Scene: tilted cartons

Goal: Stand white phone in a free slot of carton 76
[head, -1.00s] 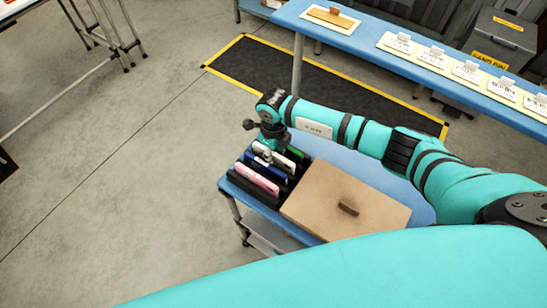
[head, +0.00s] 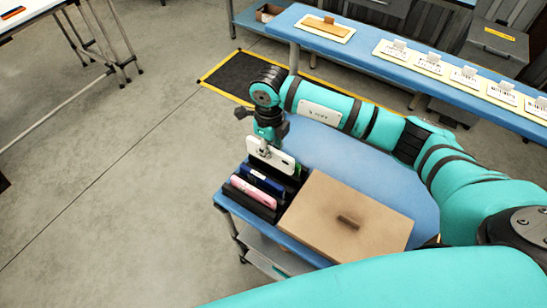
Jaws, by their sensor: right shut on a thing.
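The white phone (head: 279,159) is in my right gripper (head: 263,149), which is shut on its upper edge. The phone is held on edge above the back of a black slotted rack (head: 243,205), and covers part of it. I cannot tell how much clearance there is below the phone. My left gripper is out of view. No carton with a readable 76 shows.
The rack holds a pink phone (head: 254,191) and a blue one (head: 264,181). A brown lidded box (head: 320,205) stands beside it on the blue table (head: 385,185). A far blue bench (head: 365,52) carries several labelled cards.

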